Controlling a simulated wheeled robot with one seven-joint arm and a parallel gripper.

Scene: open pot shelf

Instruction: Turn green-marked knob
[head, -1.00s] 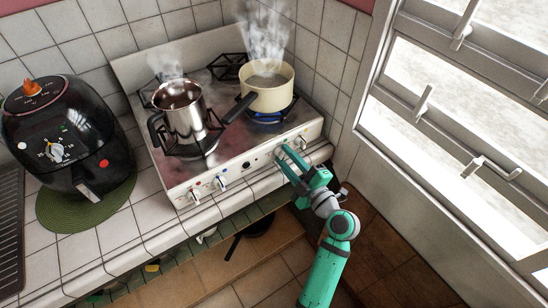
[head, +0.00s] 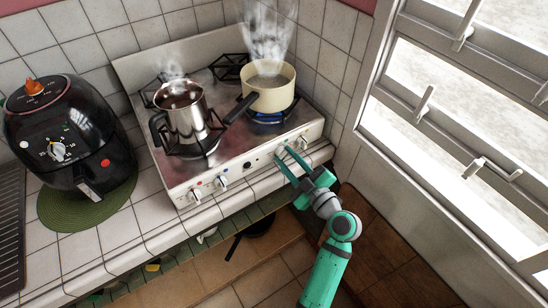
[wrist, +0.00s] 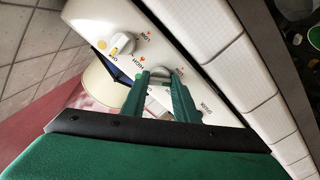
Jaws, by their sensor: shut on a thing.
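The stove's front panel (head: 235,170) carries a row of knobs. My teal gripper (head: 284,153) is at the right part of this panel, its fingertips against it. In the wrist view my gripper (wrist: 160,80) has its two fingers on either side of a white knob (wrist: 163,71) and is shut on it.
A red-marked knob (head: 195,193) and a blue-marked knob (head: 221,182) are further left on the panel. A steaming steel pot (head: 183,115) and a steaming cream pan (head: 268,90) over a blue flame stand on the burners. A black air fryer (head: 68,135) stands left. The window is right.

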